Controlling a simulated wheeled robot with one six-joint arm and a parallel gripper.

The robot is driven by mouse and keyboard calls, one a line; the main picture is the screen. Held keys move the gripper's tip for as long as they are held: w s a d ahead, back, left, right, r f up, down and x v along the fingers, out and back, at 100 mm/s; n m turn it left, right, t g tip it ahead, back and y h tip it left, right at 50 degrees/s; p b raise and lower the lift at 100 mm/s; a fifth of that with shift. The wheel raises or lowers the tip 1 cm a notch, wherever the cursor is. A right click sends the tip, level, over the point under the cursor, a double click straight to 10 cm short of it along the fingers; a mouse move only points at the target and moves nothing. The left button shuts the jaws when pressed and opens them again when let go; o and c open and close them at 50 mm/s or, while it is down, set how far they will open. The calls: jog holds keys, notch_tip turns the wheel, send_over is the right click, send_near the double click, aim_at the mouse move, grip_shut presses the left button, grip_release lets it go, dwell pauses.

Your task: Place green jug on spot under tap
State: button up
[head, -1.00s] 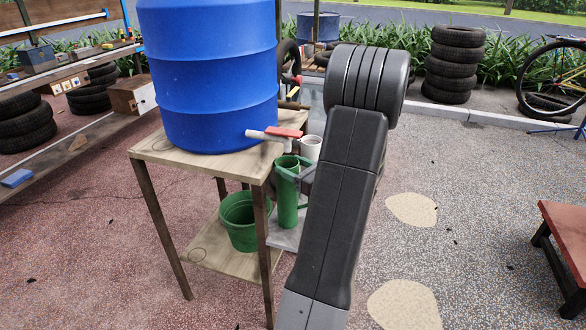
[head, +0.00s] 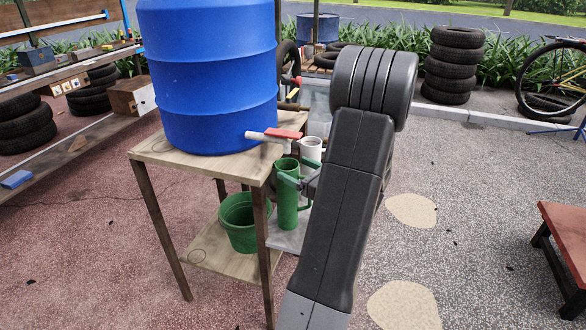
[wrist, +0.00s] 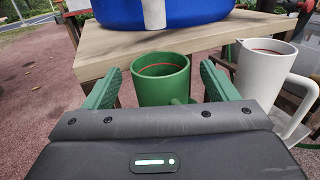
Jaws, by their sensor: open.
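The green jug (head: 288,207) appears upright on a grey slab (head: 283,240) beside the wooden stand, below the white tap with a red lever (head: 285,133). Its open rim shows in the wrist view (wrist: 161,72), with the white tap pipe (wrist: 153,14) above and behind it. My gripper (wrist: 163,88) is open, its green finger pads on either side of the jug, with small gaps visible. In the head view my forearm hides most of the gripper (head: 296,172). The exact spot under the jug's base cannot be made out.
A white jug (wrist: 263,72) stands close to the right of my gripper. A blue barrel (head: 207,75) sits on the wooden stand (head: 160,150). A green bucket (head: 238,222) stands on its lower shelf. A red-topped bench (head: 567,232) is at right; the floor between is clear.

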jog(key=v, duration=1)
